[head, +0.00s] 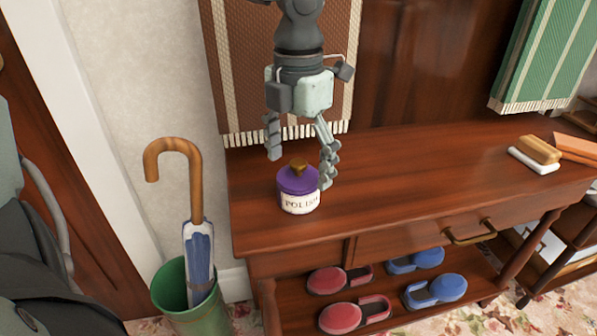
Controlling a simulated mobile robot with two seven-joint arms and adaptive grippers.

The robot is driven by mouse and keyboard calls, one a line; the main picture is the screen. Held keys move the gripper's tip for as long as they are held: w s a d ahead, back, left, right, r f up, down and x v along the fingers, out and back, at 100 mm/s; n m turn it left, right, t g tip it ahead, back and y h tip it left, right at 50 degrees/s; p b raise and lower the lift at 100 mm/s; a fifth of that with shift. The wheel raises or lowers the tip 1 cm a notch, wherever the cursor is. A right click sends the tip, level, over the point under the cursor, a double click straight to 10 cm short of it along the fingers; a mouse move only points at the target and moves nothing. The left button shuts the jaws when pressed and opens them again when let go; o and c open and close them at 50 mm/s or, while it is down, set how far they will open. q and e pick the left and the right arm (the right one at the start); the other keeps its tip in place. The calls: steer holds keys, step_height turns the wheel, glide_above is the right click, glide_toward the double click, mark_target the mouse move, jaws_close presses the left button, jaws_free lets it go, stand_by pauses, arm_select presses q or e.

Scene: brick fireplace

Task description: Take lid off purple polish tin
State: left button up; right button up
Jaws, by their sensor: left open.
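A purple polish tin (298,200) with a cream label stands upright on the left part of the wooden table (420,180). Its purple lid (297,182) is on it, with a gold-brown knob (298,167) on top. My left gripper (301,170) points down above the tin. Its fingers are spread, one to the left of the knob and one to the right, near the lid's right side. Whether the right finger touches the lid I cannot tell. My right gripper is not in view.
A brush (538,149) lies on the table's right side. A green umbrella stand (172,290) with an umbrella (198,250) is left of the table. Red slippers (342,318) and blue slippers (436,291) sit on the lower shelf. The tabletop's middle is clear.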

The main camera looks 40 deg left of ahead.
arm_select(q)
steer(key=c, duration=1.1)
steer(key=shift+r, duration=0.15)
